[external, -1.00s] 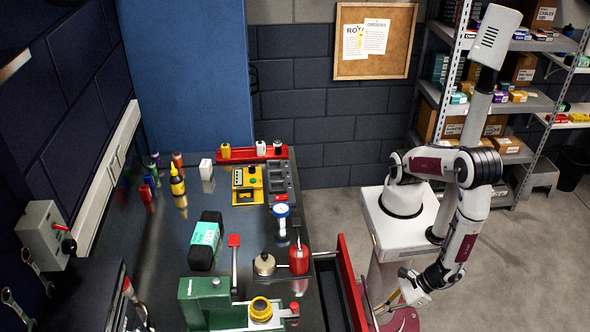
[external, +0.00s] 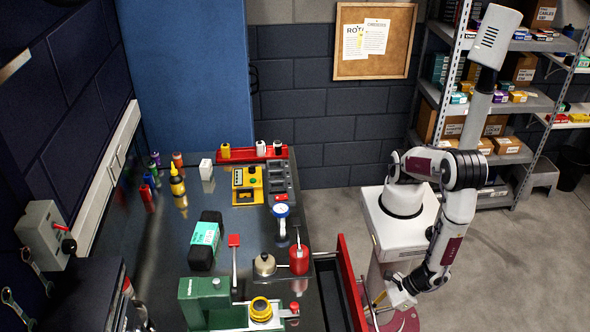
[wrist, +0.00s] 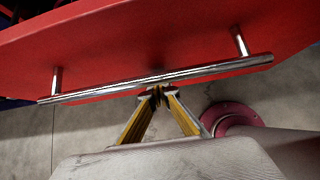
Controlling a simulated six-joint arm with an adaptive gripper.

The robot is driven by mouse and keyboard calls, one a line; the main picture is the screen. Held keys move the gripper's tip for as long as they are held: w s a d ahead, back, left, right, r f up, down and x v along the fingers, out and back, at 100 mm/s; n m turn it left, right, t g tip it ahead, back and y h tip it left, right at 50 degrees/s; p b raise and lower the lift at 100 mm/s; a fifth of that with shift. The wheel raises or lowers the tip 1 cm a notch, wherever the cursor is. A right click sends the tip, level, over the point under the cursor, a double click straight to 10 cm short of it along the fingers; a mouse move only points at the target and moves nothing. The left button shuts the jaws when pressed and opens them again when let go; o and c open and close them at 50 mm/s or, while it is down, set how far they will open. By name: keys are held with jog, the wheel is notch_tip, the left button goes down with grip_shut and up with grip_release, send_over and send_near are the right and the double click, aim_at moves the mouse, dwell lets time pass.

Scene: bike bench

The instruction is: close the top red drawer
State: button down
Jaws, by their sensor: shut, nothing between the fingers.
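The top red drawer (external: 350,280) is pulled out from the right side of the bench in the external view. Its red front and silver bar handle (wrist: 165,78) fill the upper part of the wrist view. My gripper (wrist: 157,93) is shut and empty, with its fingertips at the lower edge of the handle, near its middle. I cannot tell whether the tips touch the handle or the drawer front. In the external view my gripper (external: 375,303) is just right of the drawer front.
Open grey floor (external: 520,260) lies to the right. A shelf rack (external: 510,100) stands at the back right.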

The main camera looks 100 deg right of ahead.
aim_at(353, 304)
jog(key=shift+w, duration=0.1)
jog(key=w, duration=1.4)
jog(key=shift+w, duration=0.7)
jog(key=shift+w+r, duration=0.1)
jog(key=shift+s, duration=0.75)
jog(key=s, duration=0.3)
jog(key=v, duration=0.7)
jog(key=shift+s+r, duration=0.15)
jog(key=shift+s, duration=0.25)
jog(key=shift+v, duration=1.15)
